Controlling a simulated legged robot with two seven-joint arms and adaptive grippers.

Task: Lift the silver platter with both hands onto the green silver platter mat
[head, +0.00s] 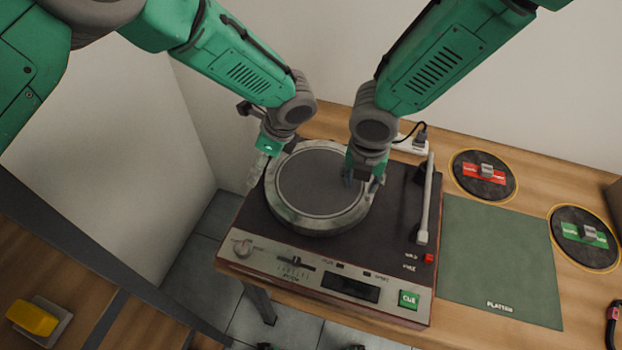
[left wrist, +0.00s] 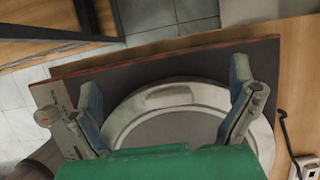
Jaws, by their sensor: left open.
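The silver platter (head: 285,213) is a round silver disc with a dark top, lying on the turntable (head: 262,225). It also shows in the left wrist view (left wrist: 125,118). My left gripper (head: 264,160) is at the platter's upper left edge, its fingers partly hidden in the head view. In the left wrist view its fingers (left wrist: 165,78) are wide apart over the platter and its rim. My right gripper (head: 363,184) is at the platter's right edge with its fingers apart; contact is unclear. The green platter mat (head: 500,250) lies bare on the table, right of the turntable.
The tonearm (head: 431,200) stands at the turntable's right side. A round dark pad with a red label (head: 490,182) and another with a green label (head: 580,250) lie beyond the mat. A power strip (head: 410,143) is behind. A yellow object (head: 33,318) is at lower left.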

